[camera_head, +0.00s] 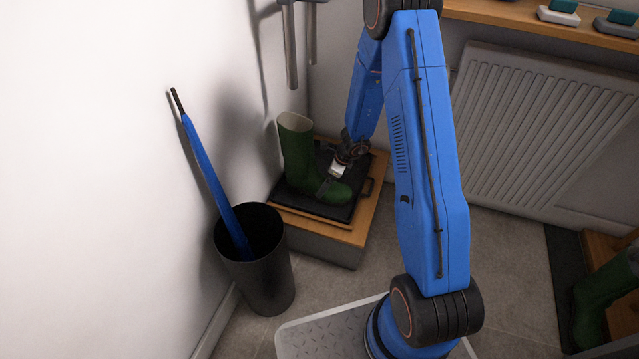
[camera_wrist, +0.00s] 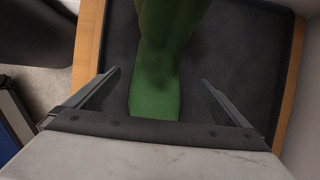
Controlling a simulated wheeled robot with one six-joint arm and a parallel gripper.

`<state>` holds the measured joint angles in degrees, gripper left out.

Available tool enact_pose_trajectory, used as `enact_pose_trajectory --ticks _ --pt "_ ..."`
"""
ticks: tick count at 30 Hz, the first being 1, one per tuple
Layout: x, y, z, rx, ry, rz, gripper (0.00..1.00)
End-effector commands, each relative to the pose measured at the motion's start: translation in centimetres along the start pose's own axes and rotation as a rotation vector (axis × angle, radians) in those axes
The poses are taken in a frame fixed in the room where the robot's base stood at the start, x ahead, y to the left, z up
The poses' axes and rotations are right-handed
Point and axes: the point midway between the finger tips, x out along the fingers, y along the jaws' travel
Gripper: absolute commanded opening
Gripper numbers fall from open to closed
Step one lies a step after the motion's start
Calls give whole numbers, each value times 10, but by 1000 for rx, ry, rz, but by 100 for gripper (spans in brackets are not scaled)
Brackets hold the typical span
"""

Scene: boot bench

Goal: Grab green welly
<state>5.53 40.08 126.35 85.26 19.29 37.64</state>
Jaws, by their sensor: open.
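A green welly (camera_head: 298,155) with a pale lining stands upright on a black tray (camera_head: 345,212) on a low wooden-topped bench in the corner. Its toe points right in the head view. My gripper (camera_head: 330,183) is at the foot of this welly, above its front part. In the wrist view my gripper (camera_wrist: 158,92) is open, with one finger on each side of the green welly (camera_wrist: 155,88). Gaps show between the fingers and the boot. The fingertips' height against the boot is hard to tell.
A black bin (camera_head: 265,280) with a blue umbrella (camera_head: 210,180) stands left of the bench (camera_head: 320,232). A white radiator (camera_head: 545,130) is on the back wall. Another green boot (camera_head: 600,290) stands at the right edge. Walls close in behind the bench.

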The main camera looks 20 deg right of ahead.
Motion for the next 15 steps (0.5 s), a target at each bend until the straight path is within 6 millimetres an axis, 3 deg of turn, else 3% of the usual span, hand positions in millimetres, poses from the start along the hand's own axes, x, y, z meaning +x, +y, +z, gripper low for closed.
enact_pose_trajectory --ticks 15 --pt "49 4 -3 1 0 1 100"
